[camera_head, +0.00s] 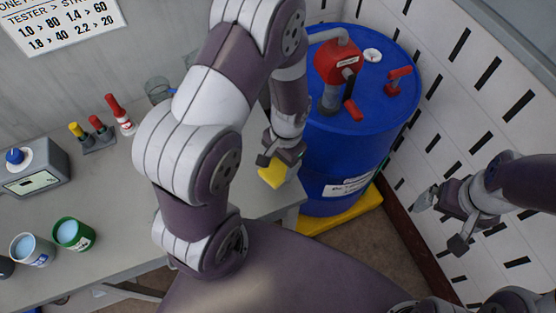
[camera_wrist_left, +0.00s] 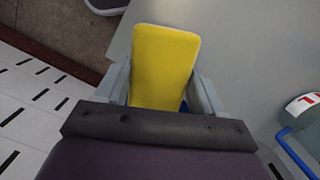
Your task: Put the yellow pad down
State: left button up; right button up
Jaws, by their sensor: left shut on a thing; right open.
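The yellow pad (camera_wrist_left: 164,65) sits between the two fingers of my left gripper (camera_wrist_left: 162,92) in the left wrist view. The gripper is shut on it. In the head view the pad (camera_head: 273,175) shows below my left gripper (camera_head: 277,160), over the right end of the grey table (camera_head: 245,205), close to the blue drum. Whether the pad touches the table top is hard to tell. My right gripper (camera_head: 440,218) is open and empty at the right, in front of the white slotted wall.
A blue drum (camera_head: 345,140) with a red pump (camera_head: 337,62) stands right of the table on a yellow base (camera_head: 350,213). A tester (camera_head: 33,170), cups (camera_head: 73,234) and a rack of red and yellow-capped tools (camera_head: 98,140) stand on the table's left part.

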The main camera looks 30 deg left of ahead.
aim_at(276, 163)
pick_arm(q)
jog(key=w+a+f, duration=0.2)
jog(key=shift+w, duration=0.3)
jog(key=f, duration=0.2)
jog(key=f+p, duration=0.1)
jog(key=shift+s+a+f, duration=0.2)
jog(key=shift+a+f, duration=0.1)
jog(key=shift+w+f, duration=0.15)
jog(key=shift+f, duration=0.25)
jog(key=o, duration=1)
jog(key=shift+r, duration=0.3)
jog(key=shift+n+t, duration=0.5)
jog(key=r, duration=0.8)
jog(key=d+r+b, duration=0.1)
jog(key=r, duration=0.3)
jog(key=shift+w, duration=0.3)
jog(key=s+d+r+n+t, duration=0.1)
jog(key=s+r+n+t, duration=0.1)
jog(key=s+r, duration=0.3)
notch_tip(276, 163, up, 3)
jog(key=shift+d+f+h, duration=0.15)
jog(key=shift+d+h, duration=0.1)
jog(key=shift+h, duration=0.05)
